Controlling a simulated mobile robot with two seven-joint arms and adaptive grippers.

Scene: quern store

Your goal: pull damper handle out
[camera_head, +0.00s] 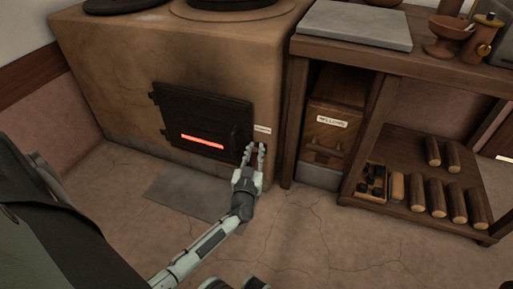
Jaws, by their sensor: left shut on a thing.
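The damper handle (260,147) is a small dark piece on the stove's front, right of the black firebox door and below a small pale label (262,129). My left gripper (254,148) reaches up to it from below, with its fingers closed around the handle, which they largely hide. How far the handle stands out of the stove front cannot be told. My right gripper is not seen.
The black firebox door (203,120) has a glowing red slot. The clay stove (110,60) stands left of a wooden bench (390,62) with a labelled drawer box (327,128) and several logs (438,197) beneath. A grey floor plate (185,191) lies before the stove.

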